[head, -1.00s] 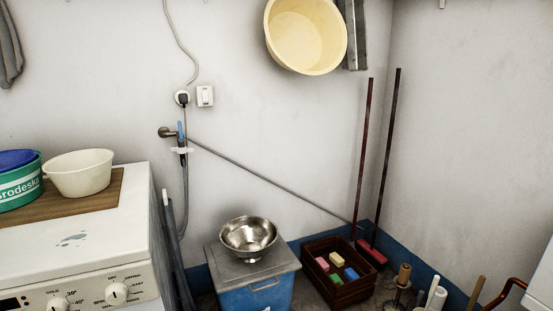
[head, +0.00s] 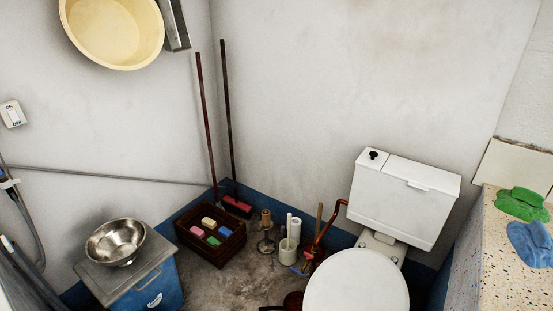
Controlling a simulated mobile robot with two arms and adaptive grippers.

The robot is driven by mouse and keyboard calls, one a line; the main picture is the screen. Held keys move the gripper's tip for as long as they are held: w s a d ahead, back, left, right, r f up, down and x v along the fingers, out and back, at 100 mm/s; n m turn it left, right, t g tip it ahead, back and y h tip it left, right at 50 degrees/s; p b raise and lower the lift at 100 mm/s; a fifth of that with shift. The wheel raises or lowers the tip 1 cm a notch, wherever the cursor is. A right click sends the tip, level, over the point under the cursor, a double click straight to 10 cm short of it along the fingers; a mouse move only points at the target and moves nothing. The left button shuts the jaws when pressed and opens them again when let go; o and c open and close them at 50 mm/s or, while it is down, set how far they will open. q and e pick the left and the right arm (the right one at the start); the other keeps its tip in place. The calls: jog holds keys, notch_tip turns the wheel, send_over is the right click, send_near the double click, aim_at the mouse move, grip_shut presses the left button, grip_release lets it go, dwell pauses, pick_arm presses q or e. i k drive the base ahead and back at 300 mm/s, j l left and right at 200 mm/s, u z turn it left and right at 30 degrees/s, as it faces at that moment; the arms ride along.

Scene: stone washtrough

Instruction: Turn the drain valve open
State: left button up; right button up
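I cannot make out a drain valve in the head view. A speckled stone surface (head: 500,262), perhaps the washtrough, shows at the right edge, and only part of it is in the picture. A green cloth (head: 522,203) and a blue cloth (head: 531,245) lie on it. Its lower parts are outside the picture. Neither of my grippers is in view.
A white toilet (head: 358,282) with its cistern (head: 402,200) stands left of the stone surface. A wooden crate (head: 210,235), a blue cabinet (head: 150,290) with a metal bowl (head: 115,242), and brooms (head: 206,120) stand further left. Some bare floor (head: 232,280) shows between.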

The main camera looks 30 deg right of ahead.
aim_at(309, 257)
jog(key=z, duration=1.35)
jog(key=i+j+u, duration=0.35)
jog(key=j, duration=0.15)
